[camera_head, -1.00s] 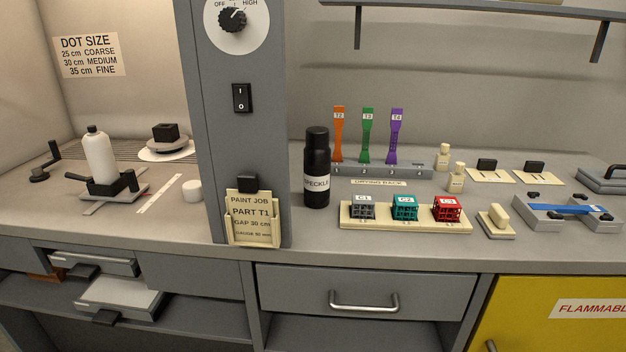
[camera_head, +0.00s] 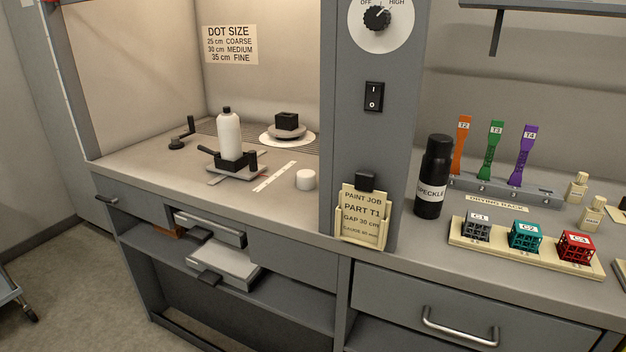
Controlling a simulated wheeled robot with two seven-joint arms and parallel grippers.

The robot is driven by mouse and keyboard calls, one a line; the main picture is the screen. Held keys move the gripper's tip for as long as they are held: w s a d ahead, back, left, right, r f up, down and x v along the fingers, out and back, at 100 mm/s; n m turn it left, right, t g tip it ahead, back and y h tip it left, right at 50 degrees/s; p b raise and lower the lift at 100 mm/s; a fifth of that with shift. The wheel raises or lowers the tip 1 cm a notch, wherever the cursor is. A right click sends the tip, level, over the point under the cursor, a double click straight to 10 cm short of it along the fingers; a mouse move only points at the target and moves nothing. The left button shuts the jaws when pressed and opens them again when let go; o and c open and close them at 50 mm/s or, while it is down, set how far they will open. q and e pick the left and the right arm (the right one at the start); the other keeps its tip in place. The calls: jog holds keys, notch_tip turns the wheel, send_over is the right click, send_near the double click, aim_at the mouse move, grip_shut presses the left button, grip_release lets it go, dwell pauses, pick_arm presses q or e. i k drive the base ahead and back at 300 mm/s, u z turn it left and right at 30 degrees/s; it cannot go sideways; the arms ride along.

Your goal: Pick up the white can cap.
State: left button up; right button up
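The white can cap (camera_head: 306,180) is a short white cylinder. It stands on the grey bench top inside the booth, just left of the grey post with the dial. A white strip (camera_head: 274,177) lies on the bench to its left. The black can labelled SPECKLE (camera_head: 433,177) stands on the bench right of the post. Neither of my grippers is in view.
The white bottle (camera_head: 229,140) sits in a black holder left of the cap. A turntable (camera_head: 287,133) stands behind. The post (camera_head: 372,110) carries a paint job card holder (camera_head: 362,216) close to the cap's right. Coloured lattice cubes sit on a tray (camera_head: 481,241) at right.

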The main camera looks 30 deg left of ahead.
aim_at(306, 178)
jog(key=u, duration=3.2)
jog(key=i, duration=0.95)
jog(key=z, duration=3.6)
jog(key=i, duration=0.25)
jog(key=z, duration=0.05)
